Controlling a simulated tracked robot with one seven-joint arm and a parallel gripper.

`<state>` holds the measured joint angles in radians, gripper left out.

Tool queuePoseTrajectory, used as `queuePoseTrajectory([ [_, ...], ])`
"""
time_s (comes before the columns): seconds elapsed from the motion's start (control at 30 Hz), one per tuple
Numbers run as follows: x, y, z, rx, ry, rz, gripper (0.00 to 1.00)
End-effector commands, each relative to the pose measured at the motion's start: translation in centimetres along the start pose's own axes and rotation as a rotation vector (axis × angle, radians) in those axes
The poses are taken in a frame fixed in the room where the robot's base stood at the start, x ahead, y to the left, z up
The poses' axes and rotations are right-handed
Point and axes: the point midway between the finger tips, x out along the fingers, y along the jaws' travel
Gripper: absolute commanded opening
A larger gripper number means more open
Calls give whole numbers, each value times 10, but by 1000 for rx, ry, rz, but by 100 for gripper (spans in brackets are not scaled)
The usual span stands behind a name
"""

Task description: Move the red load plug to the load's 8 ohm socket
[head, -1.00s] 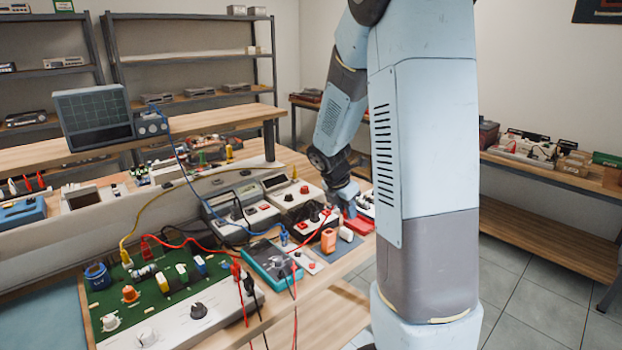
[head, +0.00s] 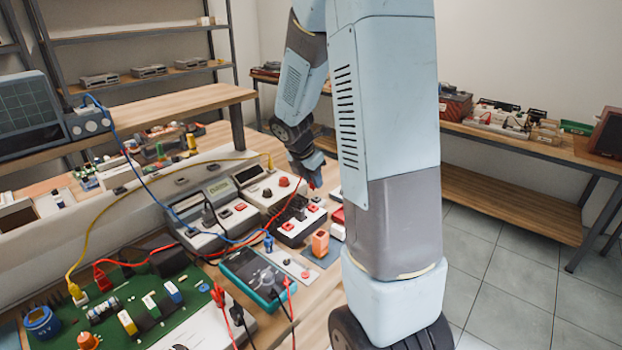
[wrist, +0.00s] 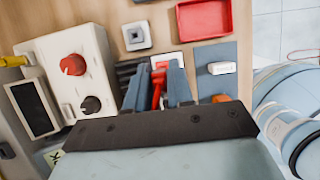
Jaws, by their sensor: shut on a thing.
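My gripper (wrist: 155,90) is shut on the red load plug (wrist: 157,88), which shows between its two blue-grey fingers in the wrist view. In the head view my gripper (head: 312,180) is above the back right part of the load (head: 298,222), a dark box with a pale top and red sockets. A red socket patch on the load's white panel (wrist: 167,61) shows just beyond the fingers in the wrist view. The fingers hide part of the load. I cannot read the socket labels or tell whether the plug tip touches a socket.
A pale unit (wrist: 75,68) with a red and a black knob stands left of the fingers in the wrist view. A red tray (wrist: 203,18) and a blue-grey mat (wrist: 215,68) lie to the right. A teal meter (head: 256,275) and cables crowd the bench front.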

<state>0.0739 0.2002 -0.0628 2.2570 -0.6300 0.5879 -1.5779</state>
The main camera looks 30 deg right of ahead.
Motion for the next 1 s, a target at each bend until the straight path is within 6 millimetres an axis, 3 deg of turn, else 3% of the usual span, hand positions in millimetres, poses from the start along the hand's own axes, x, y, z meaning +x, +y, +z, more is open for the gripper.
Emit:
queuePoseTrajectory([
  [0.37,5,1,-4,-2,1,-1,0],
  [1.0,42,1,-19,-2,0,0,0],
])
